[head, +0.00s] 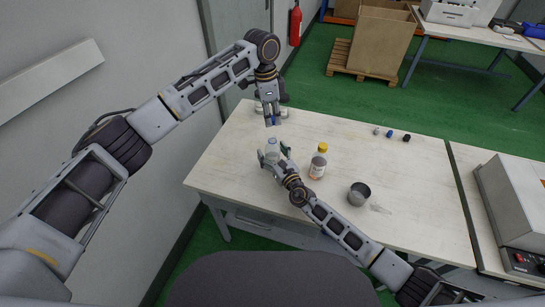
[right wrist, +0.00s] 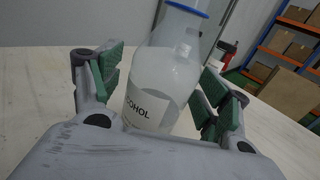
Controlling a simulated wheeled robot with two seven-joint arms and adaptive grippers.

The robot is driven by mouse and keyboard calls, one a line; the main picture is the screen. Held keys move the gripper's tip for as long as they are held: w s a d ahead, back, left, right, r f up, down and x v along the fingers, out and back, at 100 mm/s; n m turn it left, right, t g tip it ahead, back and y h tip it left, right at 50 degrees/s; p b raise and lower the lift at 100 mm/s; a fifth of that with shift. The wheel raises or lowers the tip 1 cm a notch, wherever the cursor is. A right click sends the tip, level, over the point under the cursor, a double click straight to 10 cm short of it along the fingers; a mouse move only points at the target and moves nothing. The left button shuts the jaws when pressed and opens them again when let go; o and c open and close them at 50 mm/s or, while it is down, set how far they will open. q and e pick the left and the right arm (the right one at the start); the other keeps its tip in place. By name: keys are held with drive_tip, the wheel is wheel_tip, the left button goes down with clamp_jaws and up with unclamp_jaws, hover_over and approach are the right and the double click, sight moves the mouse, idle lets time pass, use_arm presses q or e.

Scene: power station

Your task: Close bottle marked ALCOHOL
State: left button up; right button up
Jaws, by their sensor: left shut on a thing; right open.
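The clear bottle marked ALCOHOL (head: 271,146) stands near the left end of the table; in the right wrist view its label (right wrist: 150,108) reads "COHOL" and a blue ring circles its neck (right wrist: 187,8). Its top end is cut off there. My right gripper (head: 272,157) is open, with its green-padded fingers on either side of the bottle; I cannot tell whether they touch it. My left gripper (head: 271,119) is above the bottle, pointing down, shut on a small blue thing (head: 273,122) that looks like a cap. The blue thing is mostly hidden by the fingers.
A bottle with a yellow cap (head: 319,162) stands to the right of my right gripper. A metal cup (head: 359,193) stands near the front edge. Three small caps (head: 390,134) lie at the back right. A grey device (head: 514,205) stands at far right. The table's middle right is clear.

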drive_tip(key=c, duration=1.6)
use_arm(q)
drive_tip(key=shift+f, duration=2.5)
use_arm(e)
drive_tip(key=shift+o, duration=0.2)
use_arm(q)
drive_tip(key=shift+f, duration=0.1)
drive_tip(key=shift+f, duration=0.8)
drive_tip(key=shift+f, duration=0.5)
use_arm(e)
clamp_jaws()
